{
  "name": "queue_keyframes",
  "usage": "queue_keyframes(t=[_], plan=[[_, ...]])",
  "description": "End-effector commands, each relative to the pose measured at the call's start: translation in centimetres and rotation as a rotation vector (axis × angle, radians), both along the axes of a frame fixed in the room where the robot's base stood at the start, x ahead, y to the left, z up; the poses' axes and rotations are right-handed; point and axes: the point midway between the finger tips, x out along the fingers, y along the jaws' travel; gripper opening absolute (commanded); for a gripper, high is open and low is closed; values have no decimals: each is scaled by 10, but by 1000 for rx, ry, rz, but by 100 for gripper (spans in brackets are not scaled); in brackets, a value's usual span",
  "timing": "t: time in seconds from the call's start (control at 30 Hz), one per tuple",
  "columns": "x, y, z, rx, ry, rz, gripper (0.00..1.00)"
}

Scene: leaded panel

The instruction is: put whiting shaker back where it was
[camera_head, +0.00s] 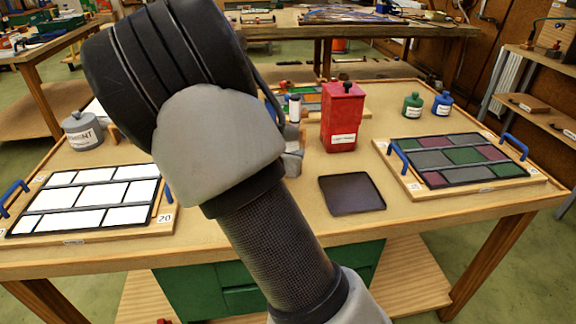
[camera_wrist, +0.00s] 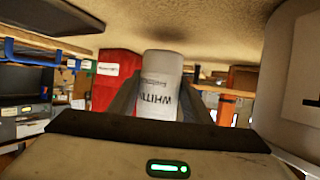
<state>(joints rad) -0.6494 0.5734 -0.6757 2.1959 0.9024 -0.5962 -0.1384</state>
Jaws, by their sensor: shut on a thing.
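The whiting shaker (camera_wrist: 163,68) is a pale cylinder with dark lettering, seen upside down in the wrist view. My gripper (camera_wrist: 162,100) is shut on it, with a dark finger on each side. Its base end is close to the table top (camera_wrist: 225,45); I cannot tell whether it touches.
A red canister (camera_head: 342,118) stands near the gripper, with a dark square tray (camera_head: 351,194) in front. A grey tin (camera_head: 82,130) is at left. Panels lie left (camera_head: 168,214) and right (camera_head: 462,201). Green (camera_head: 412,105) and blue (camera_head: 442,104) bottles stand back right.

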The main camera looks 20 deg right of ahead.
Motion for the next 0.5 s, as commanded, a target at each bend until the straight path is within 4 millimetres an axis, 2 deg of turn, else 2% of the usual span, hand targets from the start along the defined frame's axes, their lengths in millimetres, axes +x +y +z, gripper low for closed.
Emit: queue_keyframes(t=[0.03,0.13,0.5], plan=[[0,0,-11,-2,1,0,15],[0,0,-26,-2,2,0,15],[0,0,-30,-1,-1,0,15]])
